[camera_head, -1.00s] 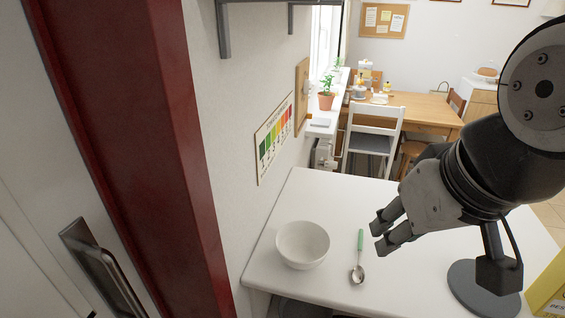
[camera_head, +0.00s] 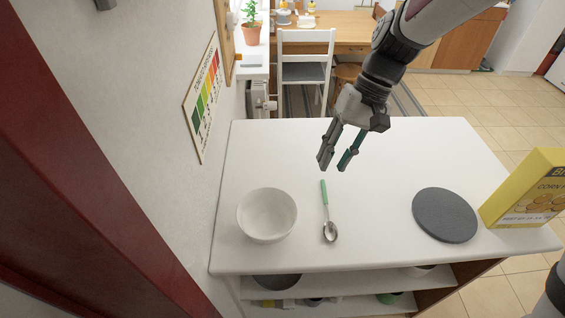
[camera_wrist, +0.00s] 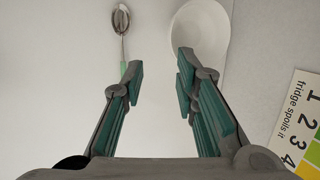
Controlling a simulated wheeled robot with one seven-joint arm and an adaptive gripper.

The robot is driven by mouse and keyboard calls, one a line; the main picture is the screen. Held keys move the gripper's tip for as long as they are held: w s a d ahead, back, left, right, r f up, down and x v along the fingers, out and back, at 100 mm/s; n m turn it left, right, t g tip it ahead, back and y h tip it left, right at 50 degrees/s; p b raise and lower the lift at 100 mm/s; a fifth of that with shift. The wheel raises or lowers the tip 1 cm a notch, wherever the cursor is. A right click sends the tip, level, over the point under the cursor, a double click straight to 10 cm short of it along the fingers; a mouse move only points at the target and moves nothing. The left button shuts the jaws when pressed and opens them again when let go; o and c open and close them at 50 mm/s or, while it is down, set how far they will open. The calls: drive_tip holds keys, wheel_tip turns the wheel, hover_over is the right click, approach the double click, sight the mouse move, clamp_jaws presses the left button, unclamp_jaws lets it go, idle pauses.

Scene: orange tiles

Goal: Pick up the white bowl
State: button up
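The white bowl (camera_head: 266,216) stands upright and looks empty on the left part of the white counter (camera_head: 370,190). My gripper (camera_head: 335,165) is open and empty, above the counter, up and to the right of the bowl in the head view. In the wrist view my gripper's fingertips (camera_wrist: 158,85) stand apart. There the bowl (camera_wrist: 202,38) lies beyond the right finger, which hides part of it. The gripper is not touching the bowl.
A spoon with a green handle (camera_head: 325,195) lies just right of the bowl. A dark round plate (camera_head: 444,215) and a yellow cereal box (camera_head: 530,190) are further right. A wall with a colour chart (camera_head: 203,98) borders the counter's left side. The counter's far middle is clear.

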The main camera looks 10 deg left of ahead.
drive_tip(key=g, duration=0.1)
approach(296, 207)
drive_tip(key=d+r, duration=0.1)
drive_tip(key=p+x, duration=0.1)
drive_tip(key=x, duration=0.3)
drive_tip(key=p+x, duration=0.1)
drive_tip(key=x, duration=0.4)
drive_tip(key=p+x, duration=0.1)
drive_tip(key=x, duration=0.3)
drive_tip(key=shift+w+a+f, duration=0.1)
drive_tip(key=shift+a, duration=0.35)
drive_tip(key=shift+c, duration=0.2)
clamp_jaws()
